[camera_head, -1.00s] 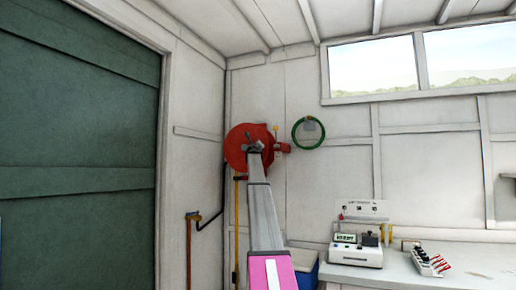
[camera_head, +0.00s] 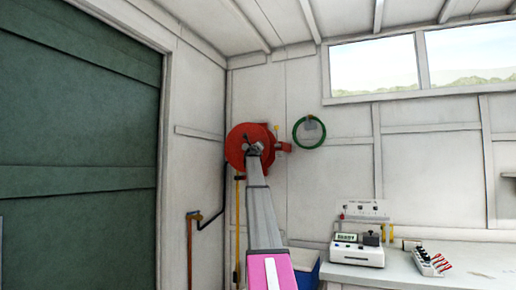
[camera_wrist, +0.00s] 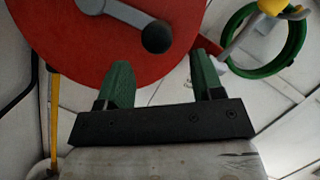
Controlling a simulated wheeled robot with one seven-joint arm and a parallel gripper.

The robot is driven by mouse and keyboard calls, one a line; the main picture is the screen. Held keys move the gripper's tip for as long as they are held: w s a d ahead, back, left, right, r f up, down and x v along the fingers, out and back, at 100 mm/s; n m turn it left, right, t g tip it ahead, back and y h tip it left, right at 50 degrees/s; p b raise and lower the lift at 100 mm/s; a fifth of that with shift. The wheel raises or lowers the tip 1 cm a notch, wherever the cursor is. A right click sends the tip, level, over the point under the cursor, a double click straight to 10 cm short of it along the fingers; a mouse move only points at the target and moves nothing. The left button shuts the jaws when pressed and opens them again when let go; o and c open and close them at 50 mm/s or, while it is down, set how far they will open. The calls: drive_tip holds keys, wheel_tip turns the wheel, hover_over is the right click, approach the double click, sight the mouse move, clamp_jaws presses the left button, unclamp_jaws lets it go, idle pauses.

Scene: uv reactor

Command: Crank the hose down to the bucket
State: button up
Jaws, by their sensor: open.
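The red hose reel (camera_head: 238,146) is on the far wall, partly hidden behind my arm in the head view. In the wrist view the red disc (camera_wrist: 75,50) fills the upper left, with a grey crank arm ending in a dark round knob (camera_wrist: 157,37). My gripper (camera_wrist: 160,80) is open and empty, its green fingers just below the knob in the picture, one either side of it. In the head view my gripper (camera_head: 254,148) is small in front of the reel. A yellow hose (camera_head: 237,220) hangs below the reel.
A green hose coil (camera_head: 309,131) hangs right of the reel. A bench (camera_head: 420,276) with instruments is at the right. A green door (camera_head: 80,150) is at the left.

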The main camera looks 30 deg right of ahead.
drive_tip(key=v, duration=0.3)
drive_tip(key=shift+s+a+f, duration=0.1)
drive_tip(key=shift+s+a, duration=0.05)
drive_tip(key=shift+s, duration=0.05)
